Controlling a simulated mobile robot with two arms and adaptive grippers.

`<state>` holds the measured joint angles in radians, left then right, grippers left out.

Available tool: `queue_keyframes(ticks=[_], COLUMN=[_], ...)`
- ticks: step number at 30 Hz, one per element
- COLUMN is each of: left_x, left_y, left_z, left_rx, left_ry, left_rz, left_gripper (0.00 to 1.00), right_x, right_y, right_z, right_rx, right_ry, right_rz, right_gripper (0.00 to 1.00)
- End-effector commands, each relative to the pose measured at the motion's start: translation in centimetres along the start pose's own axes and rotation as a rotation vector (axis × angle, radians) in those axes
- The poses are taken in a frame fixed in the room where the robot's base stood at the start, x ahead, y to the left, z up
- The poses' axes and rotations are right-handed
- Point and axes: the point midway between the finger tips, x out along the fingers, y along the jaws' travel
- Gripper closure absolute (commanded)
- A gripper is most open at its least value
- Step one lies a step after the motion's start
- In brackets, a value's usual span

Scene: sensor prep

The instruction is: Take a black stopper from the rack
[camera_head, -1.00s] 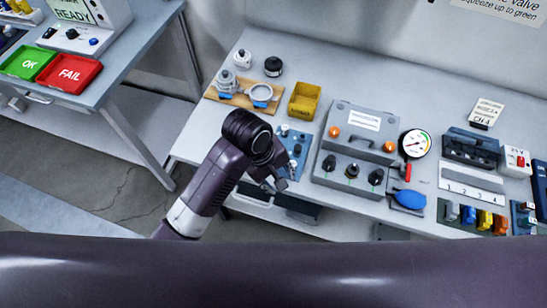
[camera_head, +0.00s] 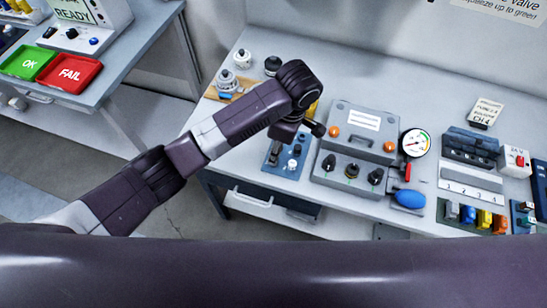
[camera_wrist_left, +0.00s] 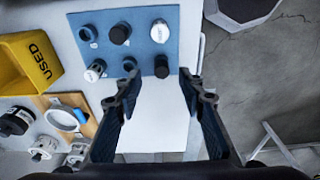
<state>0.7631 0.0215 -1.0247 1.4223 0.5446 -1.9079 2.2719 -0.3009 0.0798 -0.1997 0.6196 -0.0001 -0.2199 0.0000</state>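The blue rack (camera_head: 283,168) lies on the bench left of the grey case; it also shows at the top of the left wrist view (camera_wrist_left: 145,22). It holds several stoppers, some black and some with white or grey parts. A black stopper (camera_wrist_left: 161,66) stands at its near right corner in the wrist view, and another black stopper (camera_wrist_left: 120,33) stands in the far row. My left gripper (camera_wrist_left: 159,78) is open and empty, its fingertips either side of the near right black stopper in the picture; contact cannot be told. My right gripper is not in view.
A yellow bin marked USED (camera_wrist_left: 28,62) stands beside the rack. A wooden board (camera_head: 222,88) with metal fittings lies to the left. The grey case (camera_head: 352,150), a gauge (camera_head: 415,143) and a blue bulb (camera_head: 409,198) are to the right.

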Motion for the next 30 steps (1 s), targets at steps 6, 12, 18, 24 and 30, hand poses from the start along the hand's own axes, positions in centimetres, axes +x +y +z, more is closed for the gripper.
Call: queue_keyframes(ticks=[6, 12, 18, 24, 30], left_x=[2.9, 3.4, 3.3, 3.3, 3.3], left_y=[-0.3, -0.3, -0.3, -0.2, -0.2], left_z=[-0.2, -0.1, -0.1, -0.1, -0.1], left_rx=[0.002, 0.001, 0.002, 0.002, 0.002], left_ry=[0.0, -0.002, -0.002, -0.002, -0.002], left_rz=[-0.002, 0.0, 0.0, 0.0, 0.0], left_gripper=[0.64, 0.64, 0.76, 0.94, 0.94], right_x=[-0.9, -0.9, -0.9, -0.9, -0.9], right_y=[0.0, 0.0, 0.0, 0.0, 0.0], right_z=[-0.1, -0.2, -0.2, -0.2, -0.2], right_rx=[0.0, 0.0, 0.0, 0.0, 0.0], right_ry=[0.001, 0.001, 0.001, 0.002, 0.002], right_rz=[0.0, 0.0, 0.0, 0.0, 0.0], right_gripper=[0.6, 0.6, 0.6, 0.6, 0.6])
